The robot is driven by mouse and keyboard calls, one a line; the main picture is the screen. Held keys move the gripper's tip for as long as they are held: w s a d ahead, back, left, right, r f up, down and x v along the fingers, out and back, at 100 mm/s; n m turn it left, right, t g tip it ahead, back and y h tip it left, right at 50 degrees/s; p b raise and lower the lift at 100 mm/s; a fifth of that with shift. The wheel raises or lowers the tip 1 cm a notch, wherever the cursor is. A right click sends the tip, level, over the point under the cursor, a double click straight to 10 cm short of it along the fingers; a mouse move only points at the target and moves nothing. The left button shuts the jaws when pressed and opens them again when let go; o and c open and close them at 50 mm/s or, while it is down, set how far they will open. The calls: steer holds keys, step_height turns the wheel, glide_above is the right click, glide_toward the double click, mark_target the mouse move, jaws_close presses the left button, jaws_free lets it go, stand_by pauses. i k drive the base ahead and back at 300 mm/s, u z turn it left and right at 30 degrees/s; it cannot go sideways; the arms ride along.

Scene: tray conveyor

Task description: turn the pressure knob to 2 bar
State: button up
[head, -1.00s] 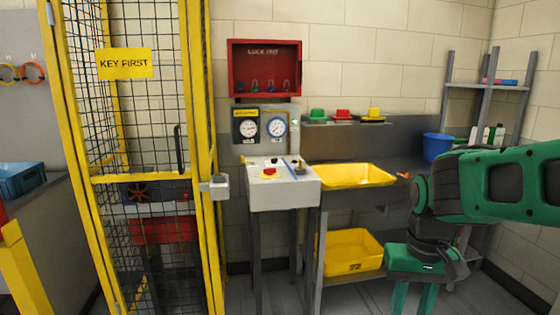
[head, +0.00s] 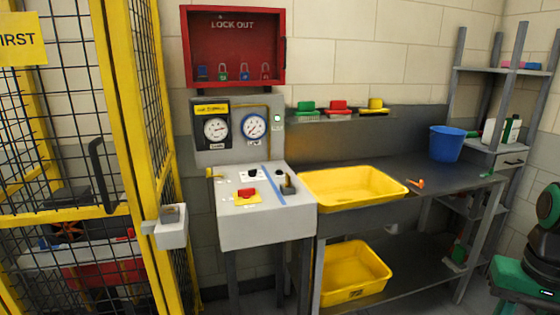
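The grey control console (head: 267,225) stands in the middle, left of the workbench. Its sloped top carries a red switch on a yellow plate (head: 247,196), small dark knobs (head: 252,175) and a dark lever or key-like part (head: 288,185). I cannot tell which of these is the pressure knob. Two round gauges, a left one (head: 215,129) and a blue-rimmed right one (head: 254,126), are on the panel behind the console. Their readings are too small to tell. My green arm shows only in part at the right edge; my gripper is out of view.
A yellow mesh cage door (head: 150,110) with a grey latch box (head: 171,228) stands left of the console. A yellow tray (head: 350,203) and a blue bucket (head: 446,143) are on the bench. A red lock-out box (head: 233,83) hangs above. Another yellow bin (head: 353,292) sits below.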

mark_target(251, 173)
steer(key=u, duration=0.25)
steer(key=i, duration=0.95)
steer(key=u, duration=0.6)
